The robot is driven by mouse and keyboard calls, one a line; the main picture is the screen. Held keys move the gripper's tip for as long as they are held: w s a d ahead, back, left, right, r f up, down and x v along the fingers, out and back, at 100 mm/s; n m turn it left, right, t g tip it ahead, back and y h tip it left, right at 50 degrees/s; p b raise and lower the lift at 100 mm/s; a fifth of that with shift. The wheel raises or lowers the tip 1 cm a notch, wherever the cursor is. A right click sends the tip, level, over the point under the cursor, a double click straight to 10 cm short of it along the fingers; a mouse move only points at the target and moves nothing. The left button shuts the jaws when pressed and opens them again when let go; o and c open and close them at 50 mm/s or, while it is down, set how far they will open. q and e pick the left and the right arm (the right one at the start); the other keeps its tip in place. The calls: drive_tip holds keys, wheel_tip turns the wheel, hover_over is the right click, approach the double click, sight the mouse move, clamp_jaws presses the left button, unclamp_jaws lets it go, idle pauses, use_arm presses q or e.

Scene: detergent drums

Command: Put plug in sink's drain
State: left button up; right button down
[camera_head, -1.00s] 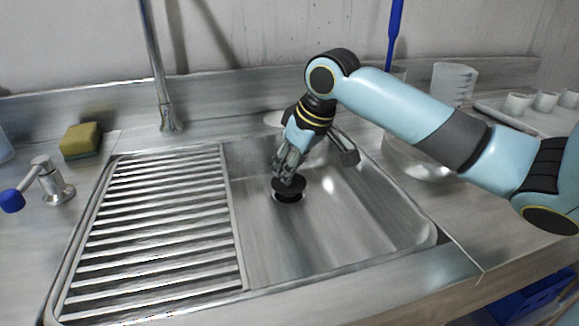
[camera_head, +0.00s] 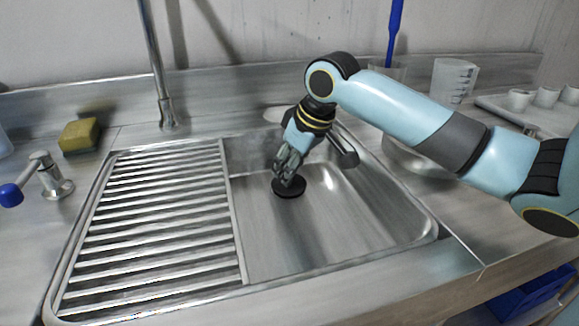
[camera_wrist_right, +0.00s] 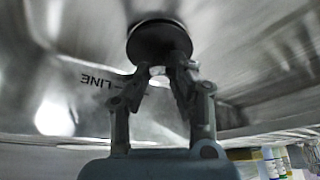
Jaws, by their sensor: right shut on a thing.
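The black round plug (camera_head: 290,190) is low in the sink basin (camera_head: 330,225), at the drain. My right gripper (camera_head: 287,172) is above it, shut on its top. In the right wrist view the plug (camera_wrist_right: 158,45) is a dark disc just beyond the closed fingertips (camera_wrist_right: 160,72), with a thin bright rim along its far edge. The plug covers the drain opening in the head view; whether it is fully seated cannot be told. My left gripper is not in view.
A ribbed drainboard (camera_head: 155,225) lies left of the basin. A clear measuring jug (camera_head: 452,80) and small white cups (camera_head: 545,95) stand on the right.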

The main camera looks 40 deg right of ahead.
drive_tip(key=shift+f, duration=0.3)
drive_tip(key=c, duration=1.1)
unclamp_jaws()
drive_tip(key=v, duration=1.2)
drive_tip(key=shift+r, duration=0.1)
